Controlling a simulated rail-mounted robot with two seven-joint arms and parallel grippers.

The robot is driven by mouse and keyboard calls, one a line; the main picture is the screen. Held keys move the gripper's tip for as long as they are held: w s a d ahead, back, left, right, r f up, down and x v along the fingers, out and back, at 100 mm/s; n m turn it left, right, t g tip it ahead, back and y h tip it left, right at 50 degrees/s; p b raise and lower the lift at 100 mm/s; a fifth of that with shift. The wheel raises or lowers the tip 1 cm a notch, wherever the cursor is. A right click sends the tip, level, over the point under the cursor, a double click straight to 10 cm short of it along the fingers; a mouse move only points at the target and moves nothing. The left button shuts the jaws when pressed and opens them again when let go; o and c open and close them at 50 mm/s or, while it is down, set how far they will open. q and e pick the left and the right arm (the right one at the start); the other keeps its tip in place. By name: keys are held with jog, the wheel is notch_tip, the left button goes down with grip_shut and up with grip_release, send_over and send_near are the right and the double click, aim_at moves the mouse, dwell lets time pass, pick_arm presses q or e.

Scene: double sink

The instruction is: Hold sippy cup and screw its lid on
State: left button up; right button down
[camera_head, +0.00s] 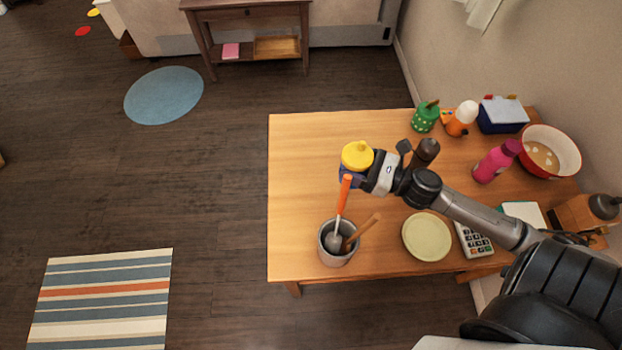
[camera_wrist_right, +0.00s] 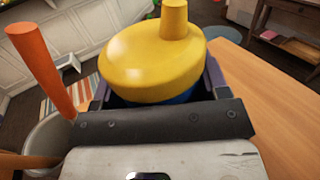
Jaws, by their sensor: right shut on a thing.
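The sippy cup's yellow lid (camera_head: 357,155), with a short spout, sits on top of the cup; it fills the middle of the right wrist view (camera_wrist_right: 150,58). A strip of the blue cup (camera_wrist_right: 183,98) shows just under the lid's rim, and the rest of the cup is hidden. My right gripper (camera_head: 358,173) is shut on the cup below the lid, with one finger on each side. I cannot tell whether the lid is screwed tight. My left gripper is not in view.
A grey utensil pot (camera_head: 335,258) with an orange-handled utensil (camera_head: 344,200) stands close to my right gripper. A pale plate (camera_head: 427,237), a calculator (camera_head: 474,241), a pink bottle (camera_head: 495,162) and a red-rimmed bowl (camera_head: 562,142) lie to the right. The wooden table's (camera_head: 300,150) left part is clear.

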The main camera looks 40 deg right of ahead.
jog(key=w+a+f+b, duration=0.1)
jog(key=w+a+f, duration=0.4)
jog(key=w, duration=0.5)
jog(key=shift+f, duration=0.9)
notch_tip(320, 180, down, 3)
jog(key=shift+r+b, duration=0.15)
jog(key=shift+b, duration=0.5)
jog(key=shift+f, duration=0.65)
jog(key=shift+f, duration=0.1)
